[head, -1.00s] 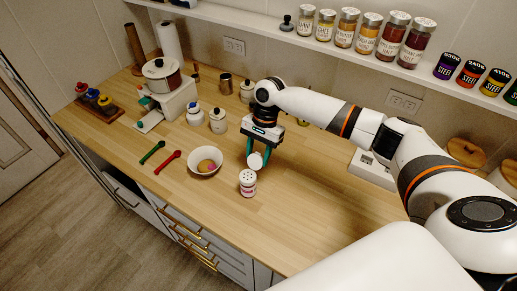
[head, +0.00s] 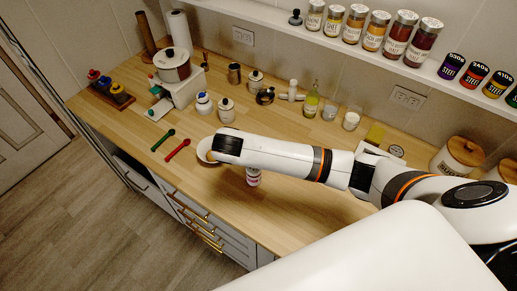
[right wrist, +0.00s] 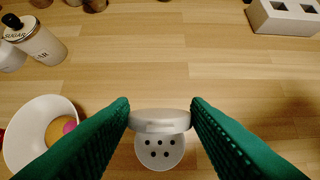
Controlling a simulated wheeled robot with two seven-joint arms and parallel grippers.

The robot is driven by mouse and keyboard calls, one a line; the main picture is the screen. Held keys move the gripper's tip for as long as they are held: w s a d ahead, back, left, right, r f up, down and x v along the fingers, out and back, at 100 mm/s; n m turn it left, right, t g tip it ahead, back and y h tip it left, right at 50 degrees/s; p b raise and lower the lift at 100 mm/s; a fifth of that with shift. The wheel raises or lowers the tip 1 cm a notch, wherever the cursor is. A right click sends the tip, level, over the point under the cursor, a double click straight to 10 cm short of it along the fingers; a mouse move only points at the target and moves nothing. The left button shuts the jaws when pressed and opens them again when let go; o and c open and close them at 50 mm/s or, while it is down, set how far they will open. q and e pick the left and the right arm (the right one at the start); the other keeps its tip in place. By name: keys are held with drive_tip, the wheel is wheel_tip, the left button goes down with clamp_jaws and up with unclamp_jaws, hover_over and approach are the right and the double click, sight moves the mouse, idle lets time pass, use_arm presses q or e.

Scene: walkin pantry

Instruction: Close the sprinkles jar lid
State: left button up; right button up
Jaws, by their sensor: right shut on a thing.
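The sprinkles jar (head: 253,177) stands upright on the wooden counter, its top hidden under my right arm in the head view. In the right wrist view its white top with several dark holes (right wrist: 160,152) shows uncovered. The lid (right wrist: 160,121), a pale disc, is pinched between the green fingertips of my right gripper (right wrist: 160,104), right beside the perforated top. Whether the lid touches or joins the jar cannot be told. In the head view my right arm hides its own gripper and the lid. My left gripper is not in view.
A white bowl (head: 203,150) with something orange-brown in it stands left of the jar. Red (head: 177,150) and green (head: 163,140) spoons lie further left. Canisters, a bottle (head: 311,105) and a scale-like white block stand behind. The counter right of the jar is mostly clear.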

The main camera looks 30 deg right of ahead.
drive_tip(key=h, duration=0.1)
drive_tip(key=s+a+f+t+h+b, duration=0.1)
drive_tip(key=shift+a+h, duration=0.15)
drive_tip(key=shift+h, duration=0.15)
drive_tip(key=shift+s+a+f+t+h+b, duration=0.1)
drive_tip(key=shift+a+f+t+h+b, duration=0.25)
drive_tip(key=shift+t+h+b, duration=0.35)
drive_tip(key=shift+s+a+f+t+h+b, duration=0.2)
drive_tip(key=shift+f+t+h+b, duration=0.4)
drive_tip(key=shift+h+b, duration=1.05)
drive_tip(key=shift+s+a+f+t+h+b, duration=0.2)
drive_tip(key=shift+t+h+b, duration=0.55)
drive_tip(key=shift+b, duration=1.8)
drive_tip(key=shift+a+f+t+h+b, duration=0.2)
drive_tip(key=shift+f+t+h+b, duration=0.7)
drive_tip(key=shift+b, duration=1.2)
drive_tip(key=shift+r, duration=0.4)
drive_tip(key=o, duration=1)
drive_tip(key=shift+w, duration=0.1)
drive_tip(key=shift+g+h, duration=0.25)
drive_tip(key=shift+h, duration=0.05)
